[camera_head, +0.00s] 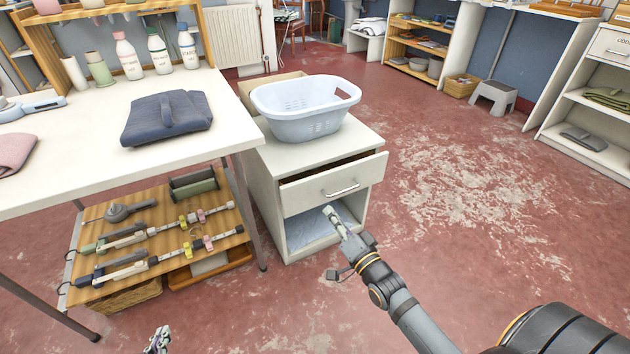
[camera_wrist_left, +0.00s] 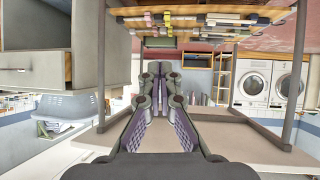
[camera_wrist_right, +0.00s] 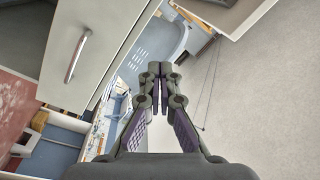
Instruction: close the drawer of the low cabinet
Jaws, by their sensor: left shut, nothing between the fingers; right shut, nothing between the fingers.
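The low white cabinet (camera_head: 266,198) stands right of the table. Its drawer (camera_head: 308,194) is partly open, with a dark gap behind the top of its front. The drawer's bar handle (camera_head: 342,190) also shows in the right wrist view (camera_wrist_right: 77,56), on the pale drawer front (camera_wrist_right: 105,30). My right gripper (camera_head: 329,212) is shut and empty, near the drawer front and just below the handle in the head view; I cannot tell if it touches. My left gripper (camera_head: 164,332) is shut and empty at the bottom edge, away from the cabinet.
A light blue laundry basket (camera_head: 300,122) sits on the cabinet top. The white table (camera_head: 90,180) with folded cloth and bottles stands at left, above a wooden shelf (camera_head: 215,235) holding tools. The red floor (camera_head: 470,200) right of the cabinet is clear.

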